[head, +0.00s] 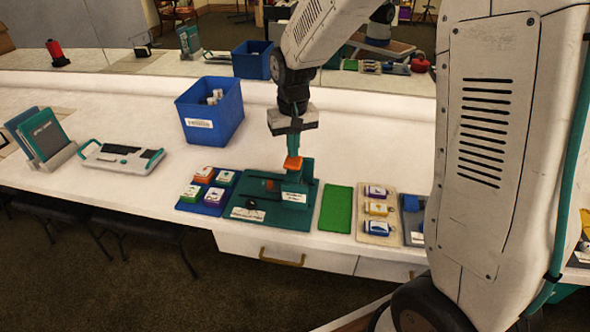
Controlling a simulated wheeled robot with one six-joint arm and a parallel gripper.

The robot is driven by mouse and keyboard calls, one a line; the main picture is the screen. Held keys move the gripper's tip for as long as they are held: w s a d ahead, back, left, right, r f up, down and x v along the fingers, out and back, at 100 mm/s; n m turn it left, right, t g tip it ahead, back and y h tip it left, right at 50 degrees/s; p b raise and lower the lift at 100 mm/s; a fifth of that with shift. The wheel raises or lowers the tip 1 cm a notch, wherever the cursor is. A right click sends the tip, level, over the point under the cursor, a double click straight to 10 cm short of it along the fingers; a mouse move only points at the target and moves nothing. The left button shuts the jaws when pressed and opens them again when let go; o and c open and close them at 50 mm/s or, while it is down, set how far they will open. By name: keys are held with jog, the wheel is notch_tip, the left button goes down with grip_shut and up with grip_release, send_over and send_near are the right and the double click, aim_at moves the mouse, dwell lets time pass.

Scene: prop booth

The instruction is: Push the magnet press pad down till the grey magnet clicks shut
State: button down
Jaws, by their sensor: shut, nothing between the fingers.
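The press (255,213) is a dark green board with a raised green block at its right. An orange pad (293,163) tops the block; I take it for the magnet press pad. My gripper (294,152) points straight down over the pad with its fingers together and nothing held. Its tips are at or just above the pad's top; I cannot tell if they touch. The grey magnet cannot be made out from here, nor whether it is shut. A small black knob and an orange piece show on the board's left half.
A blue tray (212,208) of small boxes adjoins the press's left. A green mat (336,209) and a beige tray (375,232) lie to its right. A blue bin (211,112) stands behind left. The white table is clear between bin and press. A mirror runs along the back.

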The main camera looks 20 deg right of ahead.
aim_at(293, 160)
jog(key=shift+f, duration=0.3)
dwell(0.4)
jog(key=shift+f, duration=1.25)
jog(key=shift+r, duration=3.8)
jog(key=s+d+r, duration=0.1)
jog(key=s+r, duration=0.2)
jog(key=s, duration=0.6)
jog(key=s+d+r+t, duration=0.1)
jog(key=s+r, duration=0.2)
jog(key=s, duration=0.7)
jog(key=s+d+r, duration=0.1)
jog(key=s+r, duration=0.2)
jog(key=s, duration=0.7)
jog(key=shift+r+n, duration=0.3)
jog(key=shift+n, duration=0.1)
